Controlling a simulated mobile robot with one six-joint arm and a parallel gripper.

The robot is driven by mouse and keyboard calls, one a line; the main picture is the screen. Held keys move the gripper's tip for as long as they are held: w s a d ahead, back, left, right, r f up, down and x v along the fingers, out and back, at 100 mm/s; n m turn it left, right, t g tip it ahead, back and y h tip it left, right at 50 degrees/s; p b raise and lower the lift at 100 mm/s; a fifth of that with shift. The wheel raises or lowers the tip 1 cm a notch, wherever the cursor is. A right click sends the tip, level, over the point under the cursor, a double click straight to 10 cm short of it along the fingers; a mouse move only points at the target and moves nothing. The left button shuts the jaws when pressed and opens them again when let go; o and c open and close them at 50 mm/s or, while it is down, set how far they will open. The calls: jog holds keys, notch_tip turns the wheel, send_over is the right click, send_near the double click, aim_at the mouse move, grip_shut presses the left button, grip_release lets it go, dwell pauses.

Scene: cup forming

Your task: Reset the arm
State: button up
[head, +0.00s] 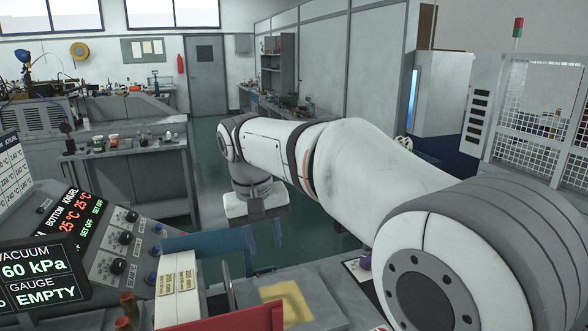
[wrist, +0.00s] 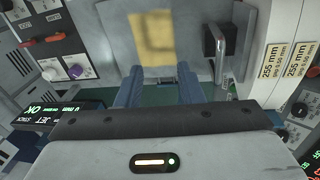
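My arm reaches from the lower right of the head view across the middle, with its wrist bent down. My gripper (head: 264,240) hangs below the white wrist housing, beyond the bench's far edge. In the wrist view, my gripper (wrist: 160,80) shows two blue fingers set apart. Nothing is between them, and green floor shows in the gap. The fingers look apart from the grey bench plate (head: 325,290) with a yellow patch (head: 287,301). The patch also shows at the top of the wrist view (wrist: 152,38).
A control panel (head: 125,245) and a gauge screen reading "EMPTY" (head: 40,275) stand at the left. White "255 mm" blocks (head: 180,290) and a red piece (head: 235,320) are at the front. A metal handle (wrist: 214,48) rises beside the plate. Open floor lies behind my gripper.

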jog(key=s+d+f+m, duration=0.1)
jog(key=s+d+f, duration=0.15)
jog(key=d, duration=0.45)
jog(key=s+d+f+m, duration=0.1)
jog(key=s+d, duration=0.3)
jog(key=d, duration=0.3)
jog(key=s+d+f+m+t+y, duration=0.1)
jog(key=s+d+f+t, duration=0.1)
jog(key=s+d+f, duration=0.6)
jog(key=s, duration=0.3)
jog(key=shift+s+d+f+m, duration=0.15)
jog(key=shift+d+m, duration=0.15)
dwell(0.9)
